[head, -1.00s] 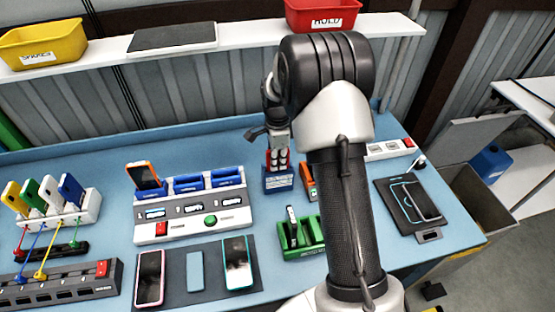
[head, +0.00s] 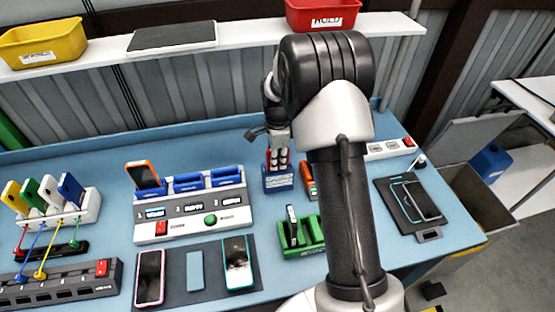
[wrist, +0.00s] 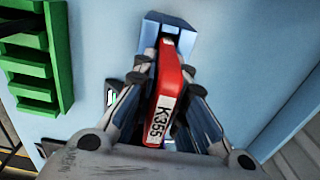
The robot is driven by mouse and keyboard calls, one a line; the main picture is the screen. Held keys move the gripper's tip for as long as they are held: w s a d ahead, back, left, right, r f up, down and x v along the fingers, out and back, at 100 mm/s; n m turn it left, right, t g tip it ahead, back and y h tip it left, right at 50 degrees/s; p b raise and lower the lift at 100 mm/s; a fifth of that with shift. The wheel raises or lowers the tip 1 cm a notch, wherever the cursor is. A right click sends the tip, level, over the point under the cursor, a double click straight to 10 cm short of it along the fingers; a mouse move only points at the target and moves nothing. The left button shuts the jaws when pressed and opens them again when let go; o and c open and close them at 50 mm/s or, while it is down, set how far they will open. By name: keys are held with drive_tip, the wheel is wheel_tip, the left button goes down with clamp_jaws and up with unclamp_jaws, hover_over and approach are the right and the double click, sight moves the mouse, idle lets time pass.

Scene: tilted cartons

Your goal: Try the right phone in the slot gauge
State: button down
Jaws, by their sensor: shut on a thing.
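My gripper (wrist: 168,85) is shut on a red slab-shaped piece (wrist: 165,100) labelled K355. The far end of this piece meets a blue block (wrist: 170,25); I cannot tell how deep it sits there. The blue block (head: 279,180) stands behind the green slotted rack (head: 302,238), which holds an upright dark, thin item (head: 291,222). On a dark mat, a teal-edged phone (head: 238,264) lies at the right and a pink-edged phone (head: 150,277) at the left. I cannot tell for certain which thing is the slot gauge.
A grey-blue slab (head: 194,271) lies between the two phones. A white station (head: 193,212) with blue slots holds an orange-edged phone (head: 145,175). A dark pad with a phone (head: 411,203) lies at the right. Left are a white rack (head: 60,213) and cables.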

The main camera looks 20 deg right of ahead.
drive_tip(key=c, duration=1.5)
unclamp_jaws()
drive_tip(key=shift+c, duration=0.2)
drive_tip(key=shift+r, duration=0.25)
drive_tip(key=shift+r+p, duration=0.4)
drive_tip(key=shift+p, duration=0.05)
drive_tip(key=shift+r, duration=0.1)
clamp_jaws()
idle(1.0)
